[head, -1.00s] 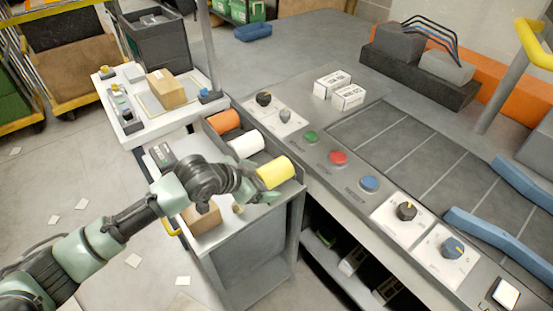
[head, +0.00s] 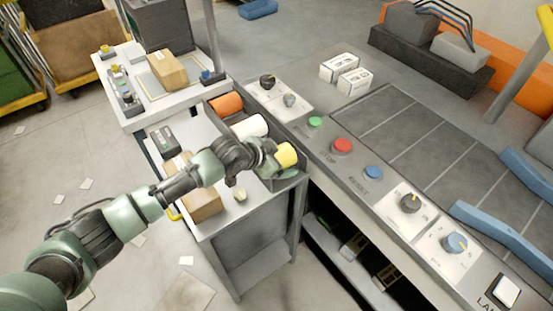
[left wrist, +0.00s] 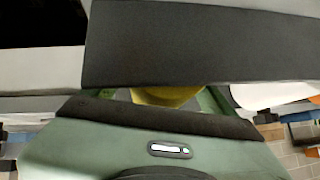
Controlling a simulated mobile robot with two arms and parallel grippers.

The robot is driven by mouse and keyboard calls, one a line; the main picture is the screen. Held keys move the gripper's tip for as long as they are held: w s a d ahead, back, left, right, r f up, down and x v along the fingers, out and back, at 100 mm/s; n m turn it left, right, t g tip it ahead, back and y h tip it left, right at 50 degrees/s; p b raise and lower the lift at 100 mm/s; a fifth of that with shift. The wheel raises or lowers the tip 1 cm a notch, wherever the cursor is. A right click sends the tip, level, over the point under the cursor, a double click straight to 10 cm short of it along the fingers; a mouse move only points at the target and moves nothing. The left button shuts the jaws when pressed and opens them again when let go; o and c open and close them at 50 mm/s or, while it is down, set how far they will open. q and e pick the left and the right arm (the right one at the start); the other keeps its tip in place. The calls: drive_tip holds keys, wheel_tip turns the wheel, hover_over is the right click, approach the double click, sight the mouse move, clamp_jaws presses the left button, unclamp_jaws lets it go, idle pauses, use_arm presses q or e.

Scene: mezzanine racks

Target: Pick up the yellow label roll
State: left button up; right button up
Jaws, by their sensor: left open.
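The yellow label roll (head: 286,156) lies at the near right end of a row of rolls in a dark grey tray (head: 268,122) on a small cart. My left gripper (head: 279,161) is open at the roll and hides part of it. A green finger shows just below the roll, and I cannot tell whether the fingers touch it. In the left wrist view a strip of the yellow roll (left wrist: 168,96) shows between the green fingers, behind a broad dark grey panel that hides the rest. My right gripper is not in view.
A white roll (head: 250,127) and an orange roll (head: 227,104) lie in the same tray. A cardboard box (head: 201,201) and a dark device (head: 163,140) are on the cart top. The control console with a red button (head: 342,146) stands close on the right.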

use_arm(q)
drive_tip(key=c, duration=1.7)
drive_tip(key=shift+r, duration=0.1)
